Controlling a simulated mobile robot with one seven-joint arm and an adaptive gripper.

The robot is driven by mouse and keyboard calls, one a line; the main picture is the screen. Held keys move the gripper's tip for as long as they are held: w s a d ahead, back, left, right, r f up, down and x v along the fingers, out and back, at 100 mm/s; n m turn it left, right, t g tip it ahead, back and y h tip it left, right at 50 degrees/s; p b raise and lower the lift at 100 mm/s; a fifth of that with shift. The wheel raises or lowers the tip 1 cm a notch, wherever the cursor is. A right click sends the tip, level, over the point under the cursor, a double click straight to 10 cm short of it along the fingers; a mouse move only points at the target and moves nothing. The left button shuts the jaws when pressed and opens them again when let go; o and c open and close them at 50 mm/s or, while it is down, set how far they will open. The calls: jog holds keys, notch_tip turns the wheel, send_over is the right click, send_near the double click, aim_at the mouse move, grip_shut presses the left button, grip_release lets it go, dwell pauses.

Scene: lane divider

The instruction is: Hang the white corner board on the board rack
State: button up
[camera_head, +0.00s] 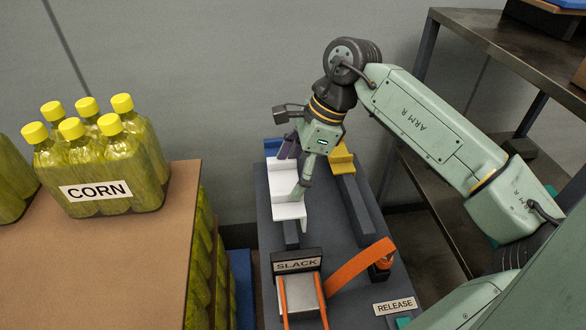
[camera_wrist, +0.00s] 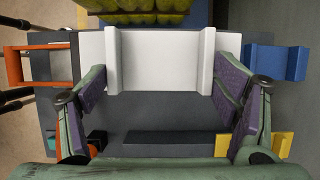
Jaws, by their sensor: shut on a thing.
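The white corner board (camera_head: 284,180) is an angled piece with raised ribs, over a dark rail of the grey platform in the head view. In the wrist view the board (camera_wrist: 160,62) spans the upper middle, with a rib near each side. My gripper (camera_wrist: 163,82) is shut on the board, with one purple-padded finger at the outer side of each rib. In the head view my gripper (camera_head: 301,188) points down at the board's right side. I cannot tell whether the board touches the rail beneath. No part is clearly recognisable as the board rack.
A second dark rail (camera_head: 357,205) with a yellow block (camera_head: 341,158) runs to the right. Corn bottles (camera_head: 100,165) stand left; metal shelves (camera_head: 480,95) stand right.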

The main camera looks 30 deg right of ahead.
jog(key=shift+f+b, duration=0.1)
jog(key=shift+b, duration=0.2)
notch_tip(320, 180, down, 9)
jog(key=b, duration=0.8)
jog(key=shift+w+r, duration=0.1)
jog(key=shift+r, duration=0.1)
jog(key=shift+f+b, duration=0.6)
jog(key=shift+b, duration=0.2)
jog(key=o, duration=1.1)
jog(key=v, duration=1.2)
